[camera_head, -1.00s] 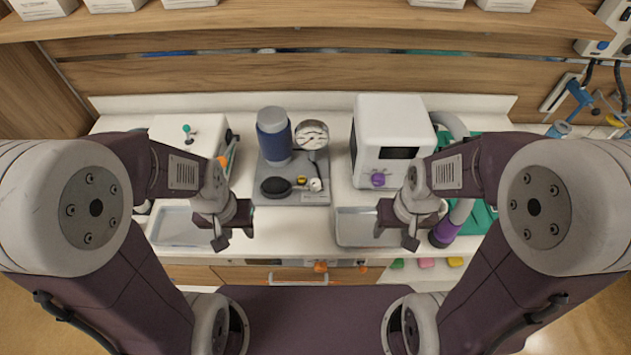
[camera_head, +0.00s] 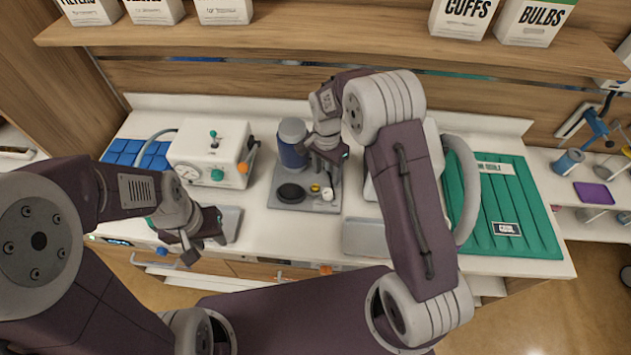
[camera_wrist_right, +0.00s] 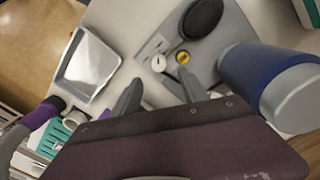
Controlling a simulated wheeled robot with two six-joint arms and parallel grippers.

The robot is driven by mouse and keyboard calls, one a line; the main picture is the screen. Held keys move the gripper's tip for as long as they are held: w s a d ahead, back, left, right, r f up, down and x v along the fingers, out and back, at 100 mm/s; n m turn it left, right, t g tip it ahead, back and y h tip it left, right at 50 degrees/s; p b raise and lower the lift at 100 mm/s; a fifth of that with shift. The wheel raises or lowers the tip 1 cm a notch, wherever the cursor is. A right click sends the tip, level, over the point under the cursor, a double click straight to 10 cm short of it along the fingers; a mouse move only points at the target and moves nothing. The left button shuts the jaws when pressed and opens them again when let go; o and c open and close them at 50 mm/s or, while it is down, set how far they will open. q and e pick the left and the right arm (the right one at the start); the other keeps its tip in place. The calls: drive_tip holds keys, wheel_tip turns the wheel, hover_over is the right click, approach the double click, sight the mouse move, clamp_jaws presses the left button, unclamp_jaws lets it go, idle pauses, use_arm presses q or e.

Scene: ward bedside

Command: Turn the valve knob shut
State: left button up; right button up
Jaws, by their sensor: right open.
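A grey plate (camera_head: 290,205) on the counter carries a black bulb (camera_head: 290,193), a small yellow knob (camera_head: 315,187) and a white round piece (camera_head: 327,195) beside it. A blue cylinder with a grey top (camera_head: 292,145) stands on the plate's far side. My right gripper (camera_head: 330,157) is open above the plate, just right of the cylinder. In the right wrist view its open fingers (camera_wrist_right: 160,82) point toward the yellow knob (camera_wrist_right: 182,56) and white piece (camera_wrist_right: 158,63), apart from both. My left gripper (camera_head: 205,248) looks open and empty at the counter's front edge.
A white box with a teal knob, an orange knob and a gauge (camera_head: 208,152) stands left of the plate. A grey tray (camera_head: 365,238) lies to the right, partly behind my right arm. A green board (camera_head: 508,205) is further right. A shelf with boxes runs above.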

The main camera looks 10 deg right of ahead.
sight(328, 191)
drive_tip(key=shift+s+d, duration=0.15)
drive_tip(key=shift+s, duration=0.05)
wheel_tip(328, 191, down, 8)
drive_tip(key=shift+d+r+p, duration=0.1)
drive_tip(key=shift+r+p, duration=0.05)
drive_tip(key=shift+p, duration=1.05)
drive_tip(key=shift+f, duration=0.6)
clamp_jaws()
